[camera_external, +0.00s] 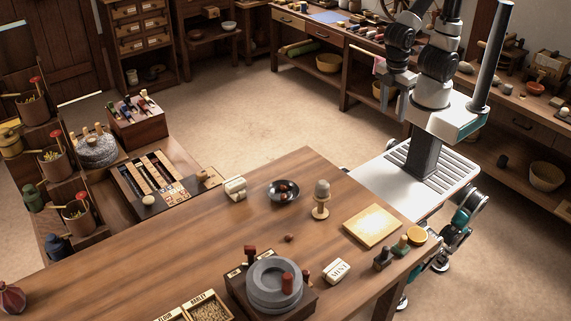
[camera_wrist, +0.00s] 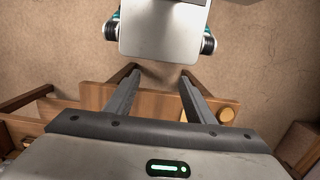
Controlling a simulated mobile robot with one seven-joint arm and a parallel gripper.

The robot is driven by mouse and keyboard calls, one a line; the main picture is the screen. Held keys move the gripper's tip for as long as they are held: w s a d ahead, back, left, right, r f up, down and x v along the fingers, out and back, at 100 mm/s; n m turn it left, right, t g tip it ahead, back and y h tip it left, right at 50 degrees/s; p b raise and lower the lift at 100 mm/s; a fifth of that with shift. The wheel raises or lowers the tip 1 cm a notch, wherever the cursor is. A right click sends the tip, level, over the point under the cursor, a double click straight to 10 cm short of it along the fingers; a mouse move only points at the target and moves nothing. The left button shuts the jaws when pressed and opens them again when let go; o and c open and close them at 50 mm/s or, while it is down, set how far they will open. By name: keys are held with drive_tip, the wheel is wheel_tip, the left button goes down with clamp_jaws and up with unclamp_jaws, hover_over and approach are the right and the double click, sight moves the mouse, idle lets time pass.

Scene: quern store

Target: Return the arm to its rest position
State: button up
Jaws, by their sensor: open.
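My arm is folded close above my white base at the right of the external view. My gripper (camera_external: 392,106) hangs beside my column, clear of the table and past its far right edge. In the wrist view my gripper (camera_wrist: 159,78) has its two dark fingers well apart, with nothing between them. Beyond them are the floor and my own base. The wooden table (camera_external: 190,240) is in front of my base, and a strip of wood shows below the fingers in the wrist view.
On the table are a round grey stone quern (camera_external: 262,290), a dark bowl (camera_external: 284,196), an egg-shaped thing on a wooden stand (camera_external: 321,207), a yellowish board (camera_external: 372,226) and a block marked MINT (camera_external: 337,271). A workbench (camera_external: 345,50) lines the back. The floor (camera_external: 240,95) between is clear.

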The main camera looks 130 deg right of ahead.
wheel_tip(320, 180, up, 21)
drive_tip(key=w+t+p, duration=0.2)
drive_tip(key=t+p, duration=0.2)
drive_tip(key=p, duration=0.7)
drive_tip(key=shift+w+r+t, duration=0.15)
drive_tip(key=shift+t, duration=0.15)
